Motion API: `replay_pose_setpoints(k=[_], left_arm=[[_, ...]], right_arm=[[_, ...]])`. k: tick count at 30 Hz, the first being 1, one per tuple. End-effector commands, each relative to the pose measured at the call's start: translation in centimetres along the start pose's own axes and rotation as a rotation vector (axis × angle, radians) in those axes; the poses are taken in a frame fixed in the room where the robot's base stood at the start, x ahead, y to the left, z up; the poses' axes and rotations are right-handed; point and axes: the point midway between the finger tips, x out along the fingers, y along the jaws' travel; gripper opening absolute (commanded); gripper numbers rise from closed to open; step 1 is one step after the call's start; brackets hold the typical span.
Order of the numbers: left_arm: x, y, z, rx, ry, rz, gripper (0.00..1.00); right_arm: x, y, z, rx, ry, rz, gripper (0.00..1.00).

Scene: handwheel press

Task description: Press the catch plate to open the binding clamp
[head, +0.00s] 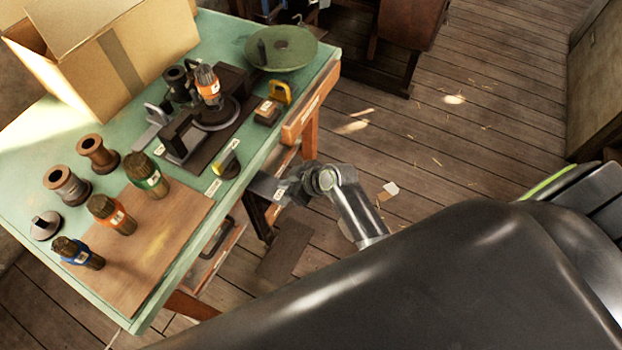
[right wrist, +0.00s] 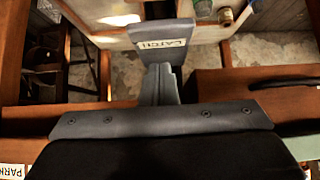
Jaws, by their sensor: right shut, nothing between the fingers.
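The catch plate (right wrist: 165,30) is a grey plate with a white CATCH label, seen at the top middle of the right wrist view. In the head view the catch plate (head: 264,185) shows at the table's near edge. My right gripper (right wrist: 160,72) is shut and empty, its fingertips just below the label in the wrist view. In the head view my right gripper (head: 297,185) is beside the plate; I cannot tell whether they touch. The binding clamp (head: 184,135) is a dark frame on the table, by an upright bundle with an orange band (head: 208,88). My left gripper is not in view.
The green table (head: 230,30) holds a cardboard box (head: 110,50), a green round plate (head: 281,48), brown spools (head: 97,153) and several banded bundles on a wooden board (head: 160,240). The floor right of the table is open.

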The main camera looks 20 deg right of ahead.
Motion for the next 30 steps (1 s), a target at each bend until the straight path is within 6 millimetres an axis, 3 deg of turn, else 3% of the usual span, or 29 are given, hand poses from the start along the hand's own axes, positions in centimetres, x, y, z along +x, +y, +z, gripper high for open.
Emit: replay_pose_setpoints(k=[5,15,21,30], left_arm=[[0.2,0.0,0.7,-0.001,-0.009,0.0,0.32],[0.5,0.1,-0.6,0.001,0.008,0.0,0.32],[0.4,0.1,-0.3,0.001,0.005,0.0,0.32],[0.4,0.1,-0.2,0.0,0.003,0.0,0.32]], right_arm=[[-3.1,0.0,0.4,-0.001,-0.001,0.003,0.0],[-8.0,0.0,0.3,-0.001,0.0,0.003,0.0],[-9.1,0.0,0.3,0.0,0.0,0.002,0.0],[-9.2,0.0,0.2,0.0,0.0,0.001,0.0]])
